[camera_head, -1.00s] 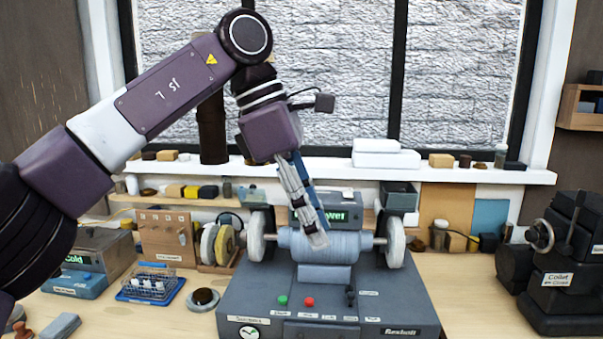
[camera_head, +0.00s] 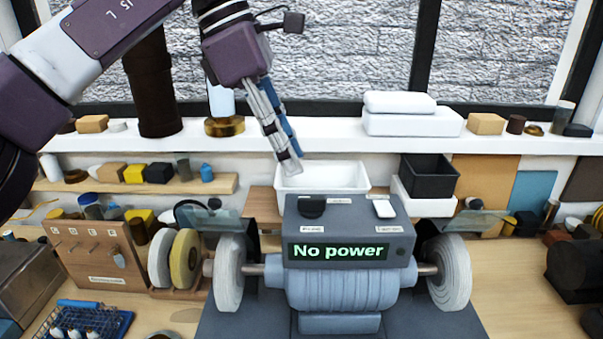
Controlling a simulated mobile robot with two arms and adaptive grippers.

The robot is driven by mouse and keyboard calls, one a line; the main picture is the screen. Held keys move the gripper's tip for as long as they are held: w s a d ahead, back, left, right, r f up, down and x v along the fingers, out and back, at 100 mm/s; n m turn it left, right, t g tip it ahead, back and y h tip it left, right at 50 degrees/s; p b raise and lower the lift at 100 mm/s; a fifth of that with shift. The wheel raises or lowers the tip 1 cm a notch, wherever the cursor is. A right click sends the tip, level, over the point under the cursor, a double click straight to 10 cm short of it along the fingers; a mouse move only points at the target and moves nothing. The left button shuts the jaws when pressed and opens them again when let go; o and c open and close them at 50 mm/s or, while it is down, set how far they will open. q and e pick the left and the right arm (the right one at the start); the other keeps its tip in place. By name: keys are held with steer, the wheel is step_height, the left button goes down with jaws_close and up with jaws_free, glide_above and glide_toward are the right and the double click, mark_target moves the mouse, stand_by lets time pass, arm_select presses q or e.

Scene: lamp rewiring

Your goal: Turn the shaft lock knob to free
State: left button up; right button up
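A grey bench grinder or polisher (camera_head: 340,288) stands on the bench with a white wheel on each end of its shaft. On its control box (camera_head: 400,240) sit a dark round knob (camera_head: 311,207) and a small white switch (camera_head: 384,208). Their labels are too small to read, so I cannot tell whether this is the shaft lock knob. The display (camera_head: 338,251) reads "No power". My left gripper (camera_head: 289,166) points down and appears above and behind the box, apart from the knob. Its fingers show side-on, and nothing is visible in them. My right gripper is out of view.
Left of the machine are spare wheels (camera_head: 183,258), a wooden tool board (camera_head: 97,252) and a blue wire rack (camera_head: 80,325). A white bin (camera_head: 322,177) and a black bin (camera_head: 429,176) stand behind. Bare bench (camera_head: 510,285) shows at right.

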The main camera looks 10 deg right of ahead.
mark_target(311, 198)
arm_select(q)
steer(key=x, duration=0.7)
steer(key=shift+s+f+p, duration=0.15)
steer(key=shift+s+p, duration=0.05)
steer(key=shift+p, duration=0.1)
steer(key=shift+s, duration=0.1)
jaws_close()
